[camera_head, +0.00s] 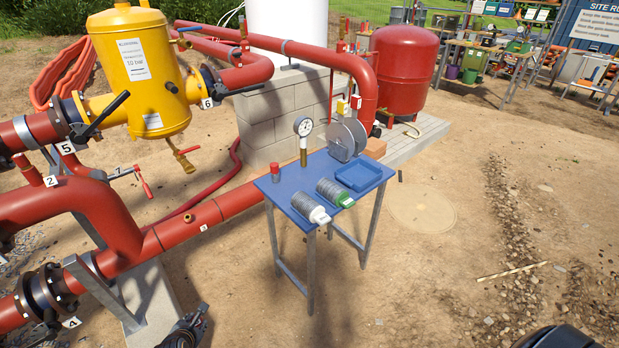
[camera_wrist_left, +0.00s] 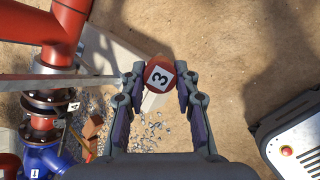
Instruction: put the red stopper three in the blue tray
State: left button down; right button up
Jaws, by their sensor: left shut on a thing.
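A red stopper (camera_wrist_left: 158,69) with a white label marked 3 sits between the fingertips of my left gripper (camera_wrist_left: 160,78), which is shut on it. In the head view only a dark part of my left arm or gripper shows at the bottom edge, left of centre, and I cannot make out the stopper there. The blue tray (camera_head: 346,183) lies on the far right part of the blue table (camera_head: 283,196), well up and right of my left arm.
Red pipes (camera_head: 100,215) run on the left. Open dirt lies in front and to the right.

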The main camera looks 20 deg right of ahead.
aim_at(354, 175)
jog(key=z, duration=2.2)
jog(key=i+j+z, duration=0.15)
jog(key=j, duration=1.1)
jog(key=k+l, duration=0.05)
jog(key=k, duration=0.05)
